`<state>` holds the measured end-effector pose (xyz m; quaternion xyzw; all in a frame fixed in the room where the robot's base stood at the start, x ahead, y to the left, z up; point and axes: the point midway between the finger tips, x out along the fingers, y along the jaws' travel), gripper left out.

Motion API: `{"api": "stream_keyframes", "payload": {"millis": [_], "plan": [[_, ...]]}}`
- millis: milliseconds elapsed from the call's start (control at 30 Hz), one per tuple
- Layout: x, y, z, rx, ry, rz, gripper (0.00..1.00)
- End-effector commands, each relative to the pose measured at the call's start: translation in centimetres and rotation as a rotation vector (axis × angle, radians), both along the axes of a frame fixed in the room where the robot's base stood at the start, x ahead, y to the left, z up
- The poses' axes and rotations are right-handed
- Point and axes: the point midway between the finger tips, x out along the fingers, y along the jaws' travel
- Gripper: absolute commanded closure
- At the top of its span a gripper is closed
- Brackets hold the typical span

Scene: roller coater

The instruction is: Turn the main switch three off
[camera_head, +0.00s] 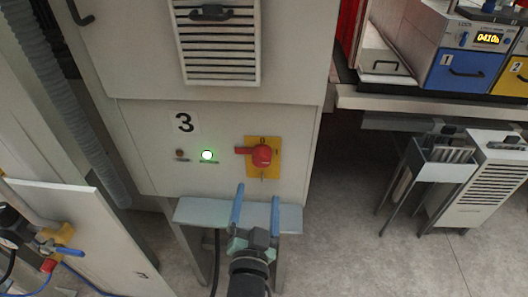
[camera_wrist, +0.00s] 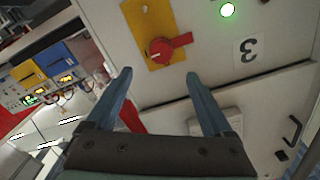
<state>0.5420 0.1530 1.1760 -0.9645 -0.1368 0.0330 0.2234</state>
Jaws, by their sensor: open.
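The main switch three is a red rotary knob (camera_head: 261,155) on a yellow plate (camera_head: 276,168), on the pale cabinet marked with a black 3 (camera_head: 184,123). Its red handle points left, level, in the head view. In the wrist view the knob (camera_wrist: 160,49) is at upper middle, its handle pointing right. A green lamp (camera_head: 207,155) beside it is lit. My gripper (camera_head: 256,196) is open and empty, its two blue fingers below the knob in the head view and apart from it. In the wrist view the fingers (camera_wrist: 158,75) point toward the panel, with the knob beyond the gap between their tips.
A small dark indicator (camera_head: 180,154) sits left of the green lamp. A grey ledge (camera_head: 190,213) juts out below the panel, close to my gripper. A vent grille (camera_head: 220,50) is above. At right stand a bench with a blue box (camera_head: 463,71) and a white slotted unit (camera_head: 490,180).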

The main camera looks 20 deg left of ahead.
Motion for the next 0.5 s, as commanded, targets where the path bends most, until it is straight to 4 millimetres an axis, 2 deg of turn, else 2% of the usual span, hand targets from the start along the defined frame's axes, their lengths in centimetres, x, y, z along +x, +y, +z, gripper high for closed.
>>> {"api": "stream_keyframes", "payload": {"millis": [500], "plan": [[8.2,2.3,0.1,-0.004,-0.005,0.000,0.14]]}}
